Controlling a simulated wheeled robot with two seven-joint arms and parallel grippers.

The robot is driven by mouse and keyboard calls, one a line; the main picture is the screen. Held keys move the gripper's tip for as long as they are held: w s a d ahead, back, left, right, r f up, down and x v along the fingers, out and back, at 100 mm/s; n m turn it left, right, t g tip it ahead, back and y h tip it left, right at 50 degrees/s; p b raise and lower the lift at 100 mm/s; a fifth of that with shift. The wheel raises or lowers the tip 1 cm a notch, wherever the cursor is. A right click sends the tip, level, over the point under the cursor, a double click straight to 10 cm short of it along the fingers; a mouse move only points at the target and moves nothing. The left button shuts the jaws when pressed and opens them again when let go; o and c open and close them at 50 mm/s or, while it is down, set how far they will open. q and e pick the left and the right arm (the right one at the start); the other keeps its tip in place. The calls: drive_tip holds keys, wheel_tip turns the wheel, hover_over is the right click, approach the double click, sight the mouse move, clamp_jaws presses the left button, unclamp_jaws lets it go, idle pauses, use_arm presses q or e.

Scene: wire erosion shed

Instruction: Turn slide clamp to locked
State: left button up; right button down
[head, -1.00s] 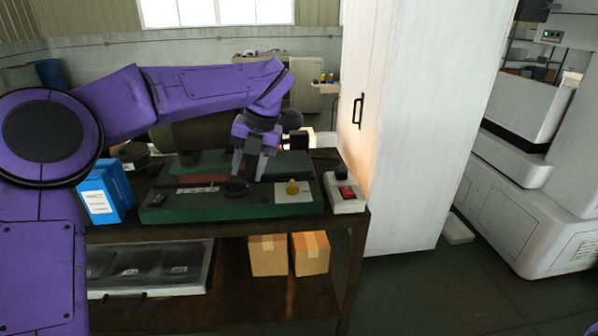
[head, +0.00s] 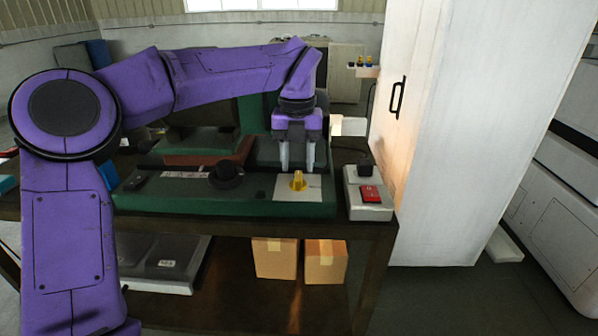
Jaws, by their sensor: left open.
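A green machine bed (head: 160,203) lies on the bench and carries two controls. One is a round black knob (head: 226,175). I see no readable label that tells which is the slide clamp or where locked lies. My right gripper is not in view.
A grey control box (head: 352,199) with a red switch (head: 370,193) stands right of the green bed. A tall white cabinet (head: 440,150) is close on the right. Two cardboard boxes (head: 275,258) and a dark tray (head: 165,265) sit on the lower shelf.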

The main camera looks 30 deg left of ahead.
sight(298, 181)
use_arm(q)
drive_tip(key=shift+w+f, duration=0.15)
drive_tip(key=shift+f, duration=1.3)
clamp_jaws()
